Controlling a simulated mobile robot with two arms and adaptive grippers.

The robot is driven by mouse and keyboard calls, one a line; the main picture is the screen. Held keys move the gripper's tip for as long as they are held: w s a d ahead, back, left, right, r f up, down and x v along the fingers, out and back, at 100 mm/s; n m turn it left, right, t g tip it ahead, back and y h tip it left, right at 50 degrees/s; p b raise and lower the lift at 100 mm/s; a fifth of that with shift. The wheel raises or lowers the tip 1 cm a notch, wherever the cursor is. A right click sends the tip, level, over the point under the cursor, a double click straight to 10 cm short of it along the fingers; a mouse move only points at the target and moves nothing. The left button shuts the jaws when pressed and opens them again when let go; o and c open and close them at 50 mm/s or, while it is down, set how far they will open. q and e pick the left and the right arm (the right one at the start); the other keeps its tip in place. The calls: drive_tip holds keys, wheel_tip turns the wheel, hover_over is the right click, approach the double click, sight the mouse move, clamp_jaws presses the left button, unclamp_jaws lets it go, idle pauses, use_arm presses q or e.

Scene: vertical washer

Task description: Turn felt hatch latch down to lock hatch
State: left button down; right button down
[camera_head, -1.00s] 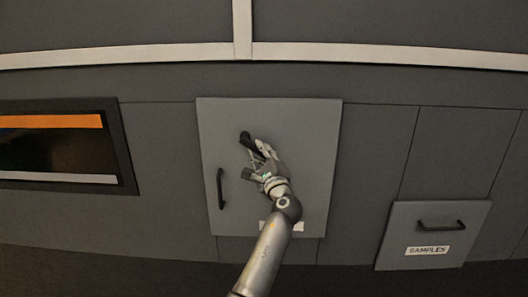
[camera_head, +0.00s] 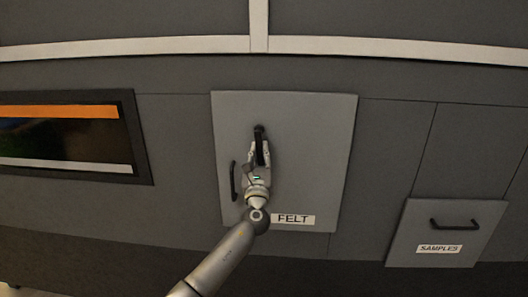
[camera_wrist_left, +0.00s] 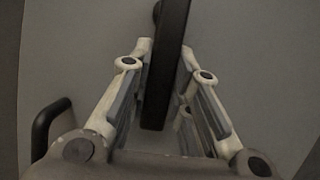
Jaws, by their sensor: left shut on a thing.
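The felt hatch (camera_head: 315,150) is a grey panel with a white FELT label (camera_head: 293,219), and it lies flush in the wall. Its black latch (camera_head: 259,132) is pivoted high on the panel and points about straight down in the head view. My left gripper (camera_head: 260,160) is on the latch from below, shut on its bar. In the left wrist view the dark latch bar (camera_wrist_left: 166,75) runs between the two fingers of the left gripper (camera_wrist_left: 168,70). Part of the bar is hidden by the fingers in the head view. My right gripper is not in view.
A black fixed handle (camera_head: 233,181) stands just left of the gripper; it also shows in the left wrist view (camera_wrist_left: 42,128). A SAMPLES drawer (camera_head: 446,232) with a black handle is at the lower right. A dark window (camera_head: 65,138) with an orange strip is at the left.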

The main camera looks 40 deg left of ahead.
use_arm(q)
drive_tip(key=shift+s+a+r+m+t+h, duration=0.2)
drive_tip(key=shift+a+r+m+t+h, duration=0.15)
drive_tip(key=shift+m, duration=0.45)
drive_tip(key=shift+a+r, duration=0.1)
drive_tip(key=c, duration=1.5)
unclamp_jaws()
drive_tip(key=shift+o, duration=0.9)
drive_tip(key=shift+f, duration=0.3)
drive_tip(key=shift+f, duration=0.1)
drive_tip(key=v, duration=1.2)
